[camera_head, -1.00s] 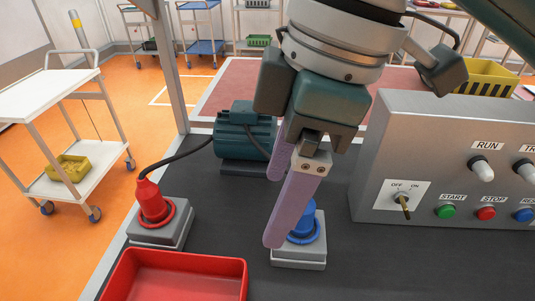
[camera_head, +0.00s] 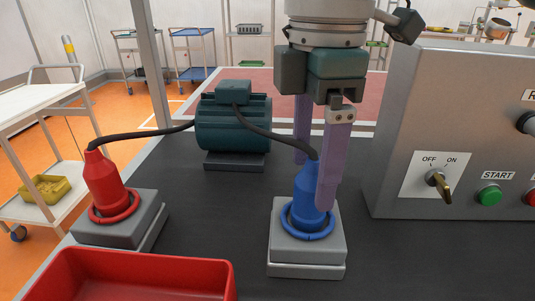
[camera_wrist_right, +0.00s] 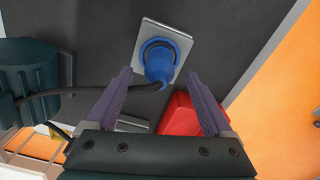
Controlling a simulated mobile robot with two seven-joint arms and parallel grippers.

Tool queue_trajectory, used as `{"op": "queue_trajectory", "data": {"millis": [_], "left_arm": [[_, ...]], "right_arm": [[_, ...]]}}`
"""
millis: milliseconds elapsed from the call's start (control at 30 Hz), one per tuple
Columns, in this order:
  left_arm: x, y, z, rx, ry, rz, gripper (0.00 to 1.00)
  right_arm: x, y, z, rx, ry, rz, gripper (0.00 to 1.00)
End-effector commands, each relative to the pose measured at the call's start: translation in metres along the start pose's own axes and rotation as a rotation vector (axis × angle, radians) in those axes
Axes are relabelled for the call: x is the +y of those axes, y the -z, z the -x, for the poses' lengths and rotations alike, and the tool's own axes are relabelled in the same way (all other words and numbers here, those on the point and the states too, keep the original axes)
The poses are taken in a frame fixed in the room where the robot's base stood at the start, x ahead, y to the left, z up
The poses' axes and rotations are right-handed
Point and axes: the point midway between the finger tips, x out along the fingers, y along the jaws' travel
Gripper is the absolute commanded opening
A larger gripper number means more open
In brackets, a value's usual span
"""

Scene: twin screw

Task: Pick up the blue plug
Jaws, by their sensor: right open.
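The blue plug (camera_head: 310,185) stands upright in a grey socket block (camera_head: 306,255) with a blue ring around its base. A dark cable runs from its top to the motor. My right gripper (camera_head: 314,182) is open above the block, pointing down. One purple finger is behind the plug and the other is at its front right, overlapping it in the picture. In the right wrist view the plug (camera_wrist_right: 159,62) lies between and slightly beyond the fingertips, with a gap on each side. My left gripper is not in view.
A red plug (camera_head: 103,183) stands in another grey block to the left, cabled to the green motor (camera_head: 233,125). A red tray (camera_head: 150,272) is at the front left. The grey control panel (camera_head: 400,110) stands close on the right.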

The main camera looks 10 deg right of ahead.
Motion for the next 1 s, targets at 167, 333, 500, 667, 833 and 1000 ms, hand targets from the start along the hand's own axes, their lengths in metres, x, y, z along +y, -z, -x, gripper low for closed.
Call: {"op": "queue_trajectory", "data": {"millis": [167,333,500,667,833,1000], "left_arm": [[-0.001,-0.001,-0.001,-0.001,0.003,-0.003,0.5],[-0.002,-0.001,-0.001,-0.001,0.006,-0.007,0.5],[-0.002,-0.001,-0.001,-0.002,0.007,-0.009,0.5],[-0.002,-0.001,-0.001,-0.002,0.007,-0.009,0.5],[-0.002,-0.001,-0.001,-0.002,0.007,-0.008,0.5],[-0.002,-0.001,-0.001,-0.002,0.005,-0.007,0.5]], "right_arm": [[0.0,-0.003,-0.029,-0.002,0.004,0.0,0.86],[0.001,-0.003,-0.038,-0.001,0.0,0.0,0.86],[0.001,-0.002,-0.038,-0.001,-0.001,0.001,0.86],[0.001,-0.002,-0.038,-0.001,-0.001,0.001,0.68],[0.001,-0.002,-0.038,-0.001,0.0,0.001,0.49],[0.001,-0.002,-0.038,-0.001,0.0,0.0,0.29]]}}
